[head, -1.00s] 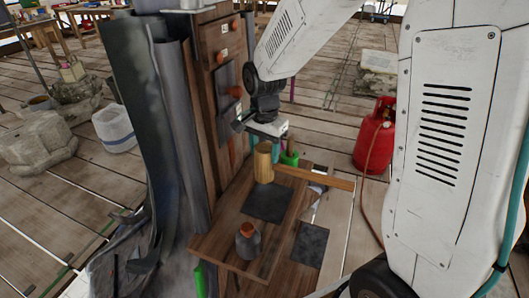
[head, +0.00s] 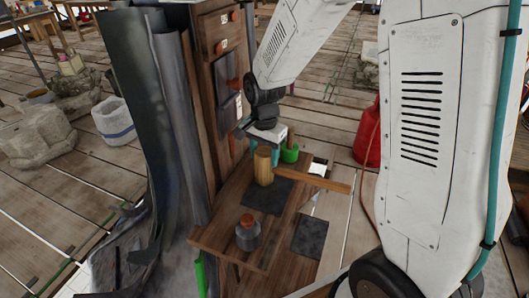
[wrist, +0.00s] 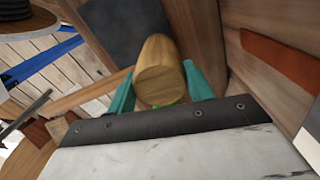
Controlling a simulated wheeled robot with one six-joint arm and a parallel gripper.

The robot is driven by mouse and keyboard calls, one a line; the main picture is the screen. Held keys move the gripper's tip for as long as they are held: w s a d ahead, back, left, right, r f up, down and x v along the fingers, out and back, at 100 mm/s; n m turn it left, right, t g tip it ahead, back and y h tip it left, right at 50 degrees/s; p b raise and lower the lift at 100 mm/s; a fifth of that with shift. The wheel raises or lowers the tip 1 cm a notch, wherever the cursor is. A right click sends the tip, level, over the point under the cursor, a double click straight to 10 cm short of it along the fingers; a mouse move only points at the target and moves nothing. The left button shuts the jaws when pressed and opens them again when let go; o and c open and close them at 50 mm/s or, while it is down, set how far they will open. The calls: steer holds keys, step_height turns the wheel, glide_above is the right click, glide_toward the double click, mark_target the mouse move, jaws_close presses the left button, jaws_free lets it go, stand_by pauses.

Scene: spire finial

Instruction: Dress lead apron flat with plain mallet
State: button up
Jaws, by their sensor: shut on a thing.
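The plain mallet (head: 263,167) has a pale wooden cylinder head that stands upright on the small wooden bench, with its handle (head: 318,181) reaching right. My gripper (head: 268,152) comes down from above and is shut on the mallet head. In the wrist view its teal fingers (wrist: 158,88) lie on either side of the round end of the mallet head (wrist: 165,80). A dark grey flat sheet (head: 268,196) lies on the bench beside the mallet; it also shows in the wrist view (wrist: 112,28). I cannot tell whether this sheet is the lead apron.
A grey pot with an orange top (head: 248,233) stands on the bench front. A second dark sheet (head: 309,236) lies to the right. A wooden panel (head: 212,120) and tall grey rolls (head: 165,110) rise at left. A green container (head: 289,152) is behind the mallet; a red cylinder (head: 367,140) stands right.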

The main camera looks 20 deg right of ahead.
steer(key=shift+r, duration=0.1)
steer(key=shift+r, duration=2.05)
